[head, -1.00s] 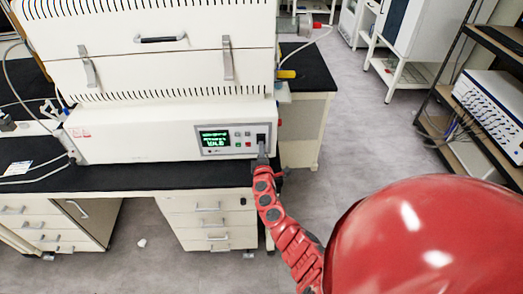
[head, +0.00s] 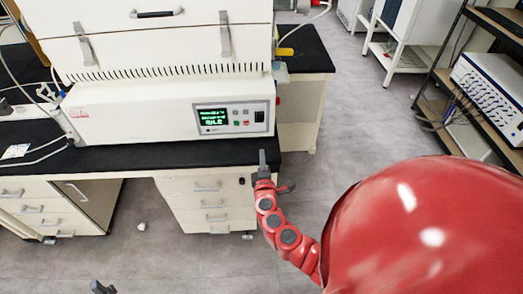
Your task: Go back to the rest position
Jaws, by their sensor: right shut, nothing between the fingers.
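The white freeze dryer (head: 150,120) stands on a black-topped bench (head: 130,157). Its control panel (head: 231,119) faces me, with a lit green screen (head: 213,117), small buttons and a dark switch (head: 259,117) at the right. My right gripper (head: 263,158) points up just below the panel's right side, in front of the bench's front edge. It is apart from the switch, shut and empty. A small dark tip of my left gripper (head: 102,287) shows at the bottom edge; its jaws cannot be made out.
White drawers (head: 208,202) sit under the bench, close to my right gripper. A small white object (head: 141,226) lies on the grey floor. A rack with a white device (head: 490,95) stands at the right. The floor between bench and rack is open.

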